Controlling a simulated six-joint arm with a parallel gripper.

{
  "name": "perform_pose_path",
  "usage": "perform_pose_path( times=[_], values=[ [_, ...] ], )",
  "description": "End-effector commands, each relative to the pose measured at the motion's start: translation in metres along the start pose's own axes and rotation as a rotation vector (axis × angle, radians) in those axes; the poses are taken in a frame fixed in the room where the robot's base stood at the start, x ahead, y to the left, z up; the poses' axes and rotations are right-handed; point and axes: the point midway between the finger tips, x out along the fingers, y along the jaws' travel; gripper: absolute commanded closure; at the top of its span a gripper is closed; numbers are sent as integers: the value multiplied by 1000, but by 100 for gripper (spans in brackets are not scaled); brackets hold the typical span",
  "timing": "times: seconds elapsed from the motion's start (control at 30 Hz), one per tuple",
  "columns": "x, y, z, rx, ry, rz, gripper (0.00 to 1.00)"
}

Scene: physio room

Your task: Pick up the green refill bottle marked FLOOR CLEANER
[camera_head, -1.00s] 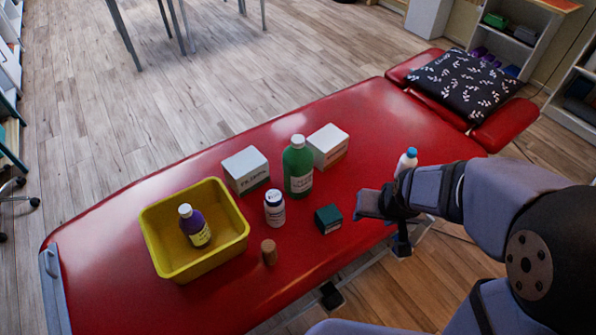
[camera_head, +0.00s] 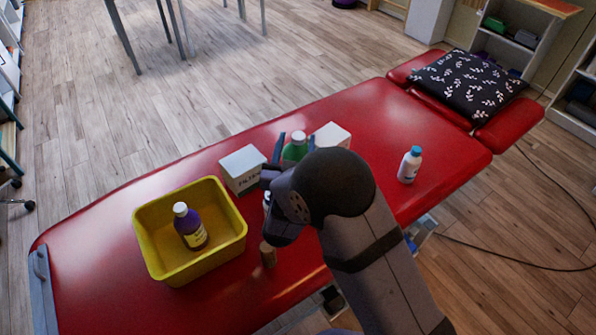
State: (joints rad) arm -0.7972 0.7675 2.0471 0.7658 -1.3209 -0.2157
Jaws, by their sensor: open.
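The green bottle (camera_head: 294,153) with a white cap stands on the red treatment table (camera_head: 398,112). Only its upper part shows; my arm hides its lower part and label, so I cannot read the marking. Whether either finger touches the bottle I cannot tell.
White boxes stand close by at left (camera_head: 242,168) and right (camera_head: 332,137). A mostly hidden white bottle (camera_head: 266,198) and a brown cork-like piece (camera_head: 268,254) are nearer. A yellow bin (camera_head: 158,268) holds a purple bottle (camera_head: 190,227). A blue-capped white bottle (camera_head: 409,167) stands right.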

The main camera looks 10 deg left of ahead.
Motion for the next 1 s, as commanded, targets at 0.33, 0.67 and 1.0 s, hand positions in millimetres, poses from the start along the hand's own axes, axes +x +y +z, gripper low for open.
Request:
perform_pose_path(
  times=[0.33, 0.67, 1.0],
  values=[
    [2, -3, 8, -9, 11, 14, 49],
    [18, -2, 8, -9, 10, 12, 49],
    [51, 2, 10, -9, 10, 15, 49]
  ],
)
